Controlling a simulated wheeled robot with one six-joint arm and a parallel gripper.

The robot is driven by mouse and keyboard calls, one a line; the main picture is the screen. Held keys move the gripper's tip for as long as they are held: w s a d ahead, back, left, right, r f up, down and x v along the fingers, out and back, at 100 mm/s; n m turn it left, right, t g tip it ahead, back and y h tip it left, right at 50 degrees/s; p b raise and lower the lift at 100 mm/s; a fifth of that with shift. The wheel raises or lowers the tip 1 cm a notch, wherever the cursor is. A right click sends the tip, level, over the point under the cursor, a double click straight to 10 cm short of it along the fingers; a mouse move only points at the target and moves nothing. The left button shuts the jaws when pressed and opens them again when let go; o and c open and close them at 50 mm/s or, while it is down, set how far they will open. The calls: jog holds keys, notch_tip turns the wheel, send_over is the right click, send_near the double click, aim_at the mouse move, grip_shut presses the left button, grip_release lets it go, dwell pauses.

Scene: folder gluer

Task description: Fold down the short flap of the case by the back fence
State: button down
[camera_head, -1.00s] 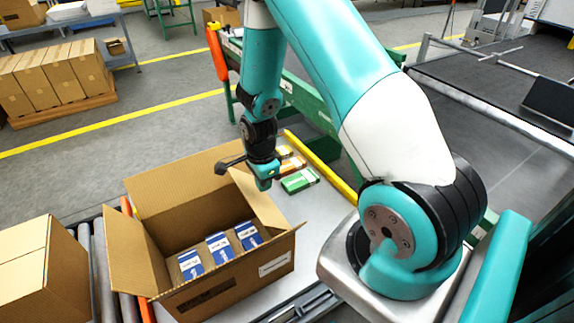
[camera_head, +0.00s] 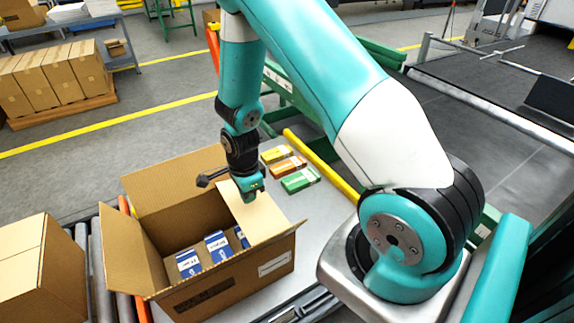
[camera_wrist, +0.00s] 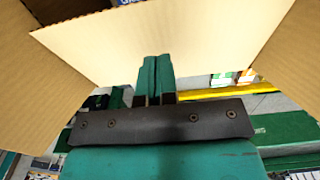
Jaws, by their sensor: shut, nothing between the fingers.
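The open cardboard case (camera_head: 225,285) stands on the worktop with blue cartons (camera_head: 217,248) inside. Its short flap (camera_head: 256,218), on the side toward the yellow rail, slopes inward over the opening and partly hides one carton. The opposite short flap (camera_head: 118,250) and the far long flap (camera_head: 178,182) stand up. My gripper (camera_head: 250,192) is shut and empty at the outer side of the sloping flap. In the wrist view the shut fingertips (camera_wrist: 155,68) overlap the broad flap face (camera_wrist: 200,40) and seem to be against it.
The yellow rail (camera_head: 312,157) runs behind the case, with yellow, orange and green cartons (camera_head: 299,179) lying before it. Another cardboard case (camera_head: 40,270) stands at the left by the rollers (camera_head: 98,260). A green conveyor frame lies beyond the rail.

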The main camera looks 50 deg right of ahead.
jog(key=shift+w+a+f+b, duration=0.2)
jog(key=shift+a+f+b, duration=0.5)
jog(key=shift+f, duration=0.25)
jog(key=shift+r, duration=0.1)
notch_tip(320, 180, up, 9)
jog(key=p, duration=0.7)
dwell(1.3)
